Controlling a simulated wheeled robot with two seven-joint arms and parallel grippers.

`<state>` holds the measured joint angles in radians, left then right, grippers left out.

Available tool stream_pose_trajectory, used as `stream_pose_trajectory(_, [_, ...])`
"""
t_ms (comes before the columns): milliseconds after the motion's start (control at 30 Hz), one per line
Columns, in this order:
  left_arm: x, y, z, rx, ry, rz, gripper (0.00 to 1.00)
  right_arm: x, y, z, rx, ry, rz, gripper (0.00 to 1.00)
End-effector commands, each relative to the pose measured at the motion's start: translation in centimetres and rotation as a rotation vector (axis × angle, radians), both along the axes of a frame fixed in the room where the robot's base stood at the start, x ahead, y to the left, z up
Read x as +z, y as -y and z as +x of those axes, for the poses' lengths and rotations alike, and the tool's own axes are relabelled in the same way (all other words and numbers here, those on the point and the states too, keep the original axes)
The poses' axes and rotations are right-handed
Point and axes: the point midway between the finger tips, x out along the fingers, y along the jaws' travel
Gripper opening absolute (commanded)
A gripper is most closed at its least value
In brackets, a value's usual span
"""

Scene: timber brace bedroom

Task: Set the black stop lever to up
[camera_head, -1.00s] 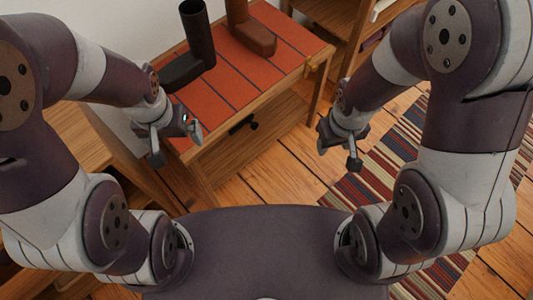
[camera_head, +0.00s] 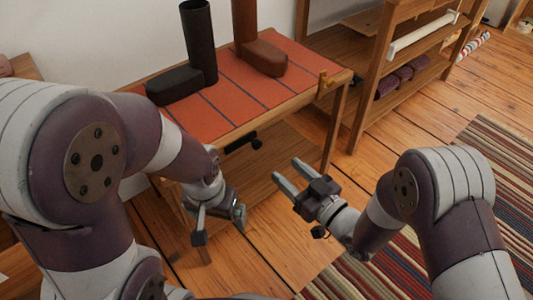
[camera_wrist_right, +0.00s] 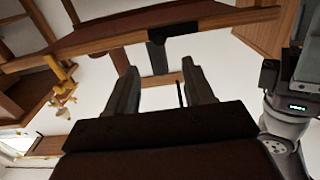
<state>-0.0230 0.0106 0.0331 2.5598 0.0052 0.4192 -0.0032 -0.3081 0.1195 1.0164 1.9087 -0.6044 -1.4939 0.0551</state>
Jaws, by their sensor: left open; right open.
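The black stop lever (camera_head: 256,143) sits under the front edge of the red-topped table (camera_head: 240,112). In the right wrist view the lever (camera_wrist_right: 157,57) hangs below a black plate on the table's underside, beyond the fingers and apart from them. My right gripper (camera_head: 290,178) is open and empty, in front of and below the table edge; its two fingers also show in the right wrist view (camera_wrist_right: 160,85). My left gripper (camera_head: 219,228) is open and empty, lower and to the left, pointing down.
A wooden shelf unit (camera_head: 365,75) stands to the right. A striped rug (camera_head: 480,150) lies on the floor.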

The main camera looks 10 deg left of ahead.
Motion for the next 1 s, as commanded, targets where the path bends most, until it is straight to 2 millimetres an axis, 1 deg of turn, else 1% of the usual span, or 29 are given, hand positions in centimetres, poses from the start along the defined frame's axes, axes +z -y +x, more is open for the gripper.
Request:
stream_pose_trajectory(33, [-1.3, 0.0, 0.0, 0.000, -0.001, 0.000, 1.00, -0.7, -1.1, 0.7, 0.005, 0.004, 0.001, 0.52])
stream_pose_trajectory(100, [-2.2, 0.0, 0.0, 0.000, -0.001, 0.000, 1.00, -0.7, -2.6, 1.9, 0.004, 0.003, 0.001, 0.52])
stream_pose_trajectory(200, [-3.3, 0.0, 0.0, 0.000, -0.001, 0.000, 1.00, -0.8, -4.5, 3.4, 0.002, 0.001, 0.000, 0.52])
stream_pose_trajectory(333, [-4.4, 0.0, 0.0, 0.000, -0.001, 0.000, 1.00, -0.6, -6.5, 5.0, 0.001, 0.001, 0.000, 0.52])
stream_pose_trajectory(500, [-4.8, 0.0, 0.0, 0.000, -0.001, 0.000, 1.00, -0.3, -7.7, 6.0, -0.001, -0.001, -0.002, 0.52])
stream_pose_trajectory(767, [-4.7, 0.0, 0.0, 0.000, -0.001, 0.000, 1.00, -0.1, -7.8, 6.1, -0.002, -0.003, -0.002, 0.52])
stream_pose_trajectory(800, [-4.7, 0.0, 0.0, 0.000, -0.001, 0.000, 1.00, -0.1, -7.8, 6.1, -0.002, -0.002, -0.002, 0.39])
stream_pose_trajectory(867, [-4.7, 0.0, 0.0, 0.000, -0.001, 0.000, 1.00, -0.1, -7.8, 6.1, -0.002, -0.002, -0.002, 0.20])
stream_pose_trajectory(900, [-4.7, 0.0, 0.0, 0.000, -0.001, 0.000, 1.00, -0.1, -7.8, 6.1, -0.002, -0.002, -0.002, 0.07])
stream_pose_trajectory(933, [-4.7, 0.0, 0.0, 0.000, -0.001, 0.000, 1.00, -0.1, -7.8, 6.1, -0.002, -0.002, -0.002, 0.00])
stream_pose_trajectory(1000, [-4.7, 0.0, 0.0, 0.000, -0.001, 0.000, 1.00, -0.1, -7.8, 6.1, -0.002, -0.002, -0.002, 0.00])
